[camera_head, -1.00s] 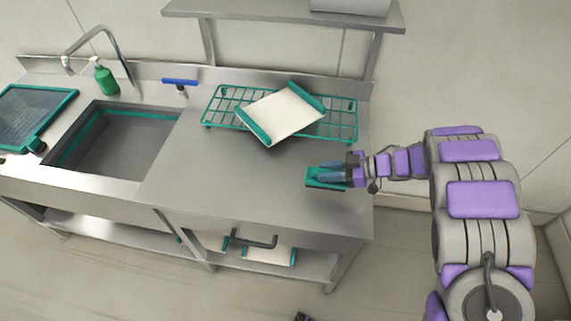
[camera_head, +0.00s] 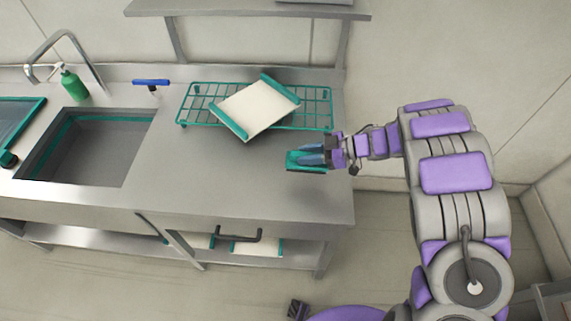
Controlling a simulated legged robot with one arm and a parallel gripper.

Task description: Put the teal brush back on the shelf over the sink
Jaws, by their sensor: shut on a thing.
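The teal brush (camera_head: 305,167) is at the right end of the steel counter, partly covered by my fingers. My gripper (camera_head: 314,157) is shut on it, reaching in from the right. I cannot tell whether the brush touches the counter or is just above it. The shelf (camera_head: 215,10) runs along the wall at the top of the view, above the counter; a grey box-like thing on it is cut off by the frame edge. The sink (camera_head: 90,148) is in the left part of the counter.
A teal wire rack (camera_head: 190,104) with a tilted white and teal tray (camera_head: 257,108) stands behind my gripper. A green bottle (camera_head: 73,85), a tap (camera_head: 62,37) and a blue-handled tool (camera_head: 151,82) are near the sink. The middle of the counter is clear.

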